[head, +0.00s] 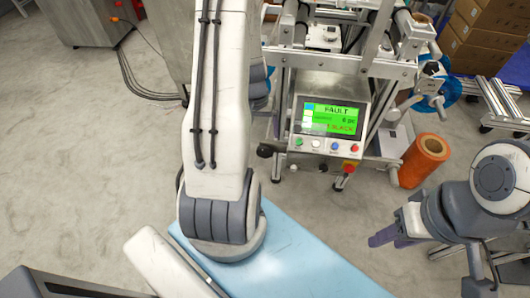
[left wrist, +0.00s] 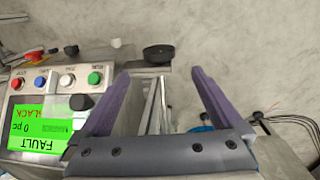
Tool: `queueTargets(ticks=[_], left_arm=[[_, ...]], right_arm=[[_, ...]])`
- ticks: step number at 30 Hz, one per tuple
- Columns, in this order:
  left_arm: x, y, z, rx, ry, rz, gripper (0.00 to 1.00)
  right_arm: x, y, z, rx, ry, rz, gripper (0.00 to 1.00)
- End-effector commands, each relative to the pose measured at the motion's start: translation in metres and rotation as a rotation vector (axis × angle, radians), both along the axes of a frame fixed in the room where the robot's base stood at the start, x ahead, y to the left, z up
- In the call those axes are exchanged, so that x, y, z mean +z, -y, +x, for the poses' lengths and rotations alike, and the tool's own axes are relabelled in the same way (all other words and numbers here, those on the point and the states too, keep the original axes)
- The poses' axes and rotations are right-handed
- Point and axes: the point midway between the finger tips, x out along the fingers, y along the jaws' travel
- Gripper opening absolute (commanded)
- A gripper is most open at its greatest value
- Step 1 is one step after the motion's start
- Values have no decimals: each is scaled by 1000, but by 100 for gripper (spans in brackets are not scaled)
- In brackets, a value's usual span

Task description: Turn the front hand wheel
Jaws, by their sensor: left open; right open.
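A black round hand wheel (left wrist: 158,53) shows in the left wrist view, beyond the fingertips and roughly in line with the gap between them. In the head view a black wheel-like part (head: 266,150) sticks out left of the control panel (head: 329,118). My left gripper (left wrist: 160,73) is open with purple fingers, and nothing is between the tips. My right gripper (head: 384,237) is open and empty at the lower right, away from the machine.
The panel's green screen reads FAULT, with coloured buttons below it. A smaller black knob (left wrist: 81,102) is beside the panel in the left wrist view. An orange roll (head: 424,160) stands right of the machine. Cardboard boxes (head: 484,40) are at the back right.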

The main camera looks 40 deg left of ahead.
Motion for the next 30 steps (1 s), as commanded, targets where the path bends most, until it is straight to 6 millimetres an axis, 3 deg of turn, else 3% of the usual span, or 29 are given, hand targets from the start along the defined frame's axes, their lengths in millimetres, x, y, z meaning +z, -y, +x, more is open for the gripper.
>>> queueTargets(ticks=[9,15,28,29,30], left_arm=[[-60,6,3,-2,-2,0,100],[-88,8,4,-2,-2,0,100],[-96,9,5,-3,0,1,100],[-96,9,5,-3,0,1,92],[-96,9,5,-3,0,1,77]], right_arm=[[-26,0,0,0,0,0,44],[-38,0,0,0,0,0,44],[-41,0,0,0,0,0,44],[-41,0,0,0,0,0,44],[-41,0,0,0,0,0,44]])
